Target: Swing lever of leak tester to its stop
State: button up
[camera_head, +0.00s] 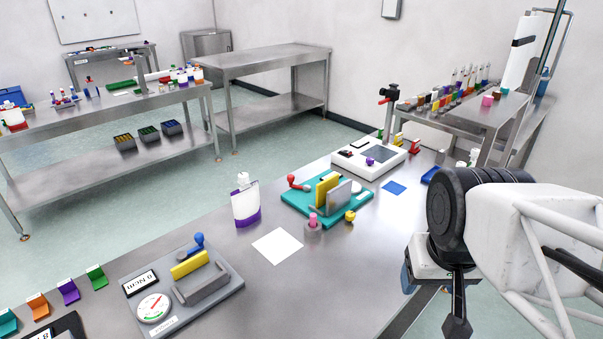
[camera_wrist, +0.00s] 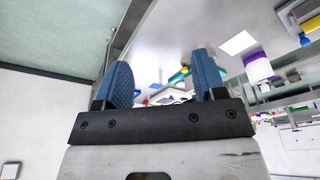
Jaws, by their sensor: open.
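Two lever fixtures stand on the steel bench; no readable label says which is the leak tester. The teal fixture (camera_head: 352,212) has a red-knobbed lever (camera_head: 294,181), a yellow block (camera_head: 327,189) and a grey upright plate. The grey fixture (camera_head: 228,285) at front left has a blue-knobbed lever (camera_head: 198,242), a yellow bar, a round gauge (camera_head: 154,308) and a display that seems to read N cm. My gripper (camera_wrist: 165,82) is open, with nothing between its blue fingers. In the head view it is at the right, apart from both fixtures and partly hidden by my arm.
A pink-topped peg (camera_head: 312,223) stands before the teal one. A white device with a screen (camera_head: 368,158) sits behind it. The bench's right front is bare.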

jog(key=shift+c, duration=0.8)
jog(key=w+a+r+n, duration=0.1)
jog(key=w+r, duration=0.2)
jog(key=w, duration=0.6)
jog(key=w+a+r+n, duration=0.1)
jog(key=w+a+r, duration=0.1)
jog(key=w, duration=0.6)
jog(key=n+g, duration=0.3)
jog(key=n, duration=0.6)
send_over(291, 175)
jog(key=f, duration=2.3)
jog(key=shift+s+f, duration=0.1)
jog(key=shift+s, duration=0.25)
jog(key=shift+w+f, duration=0.15)
jog(key=shift+f, duration=0.1)
jog(key=shift+f, duration=0.1)
